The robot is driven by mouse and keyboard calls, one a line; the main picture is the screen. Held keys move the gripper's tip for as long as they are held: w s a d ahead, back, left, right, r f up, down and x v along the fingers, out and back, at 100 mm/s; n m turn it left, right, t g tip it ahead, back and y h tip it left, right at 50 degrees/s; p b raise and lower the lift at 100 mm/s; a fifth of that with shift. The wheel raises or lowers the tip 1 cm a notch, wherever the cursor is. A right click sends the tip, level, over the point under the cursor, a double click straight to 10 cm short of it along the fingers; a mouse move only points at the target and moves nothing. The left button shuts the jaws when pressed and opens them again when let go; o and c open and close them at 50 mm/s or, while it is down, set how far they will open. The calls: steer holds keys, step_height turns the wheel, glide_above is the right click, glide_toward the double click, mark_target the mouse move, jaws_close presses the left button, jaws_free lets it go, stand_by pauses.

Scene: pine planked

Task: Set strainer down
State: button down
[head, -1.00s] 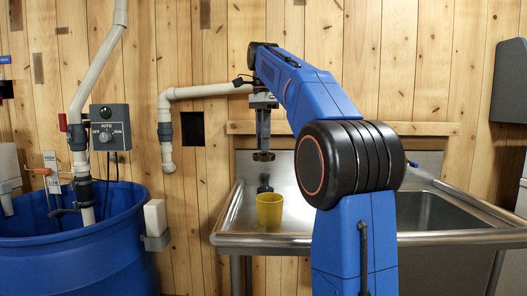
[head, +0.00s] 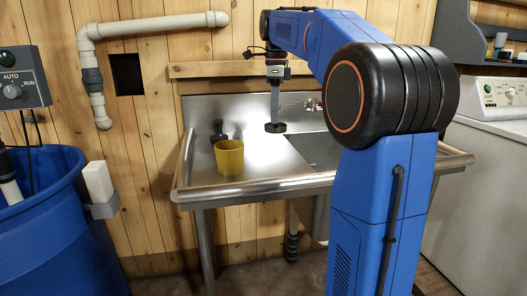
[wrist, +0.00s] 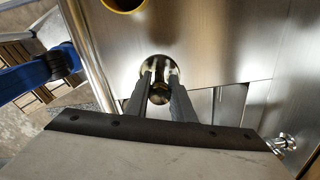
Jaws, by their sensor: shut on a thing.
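My gripper (head: 275,115) points down and is shut on the strainer (head: 275,127), a small dark brass-coloured round piece. In the wrist view the strainer (wrist: 158,92) sits between the two fingertips (wrist: 160,78). In the head view it appears in the air over the steel sink unit, near the border of the flat drainboard (head: 250,165) and the basin (head: 322,150). The wrist view shows drainboard steel behind the strainer, with the basin edge close by. My arm hides part of the basin.
A yellow cup (head: 229,158) stands on the drainboard, left of my gripper; its rim shows in the wrist view (wrist: 122,4). A small dark object (head: 218,130) is behind it. A blue barrel (head: 50,220) stands left, a white washer (head: 490,150) right. Bare drainboard lies between cup and basin.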

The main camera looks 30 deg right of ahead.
mark_target(278, 127)
steer(key=f, duration=0.3)
steer(key=d+f, duration=0.1)
steer(key=f, duration=0.1)
steer(key=shift+s, duration=0.15)
steer(key=shift+a+f, duration=0.1)
steer(key=shift+f, duration=2.6)
steer(key=shift+f, duration=0.1)
steer(key=c, duration=1.5)
jaws_free()
step_height(278, 127, up, 12)
steer(key=shift+r, duration=0.1)
steer(key=shift+s, duration=0.15)
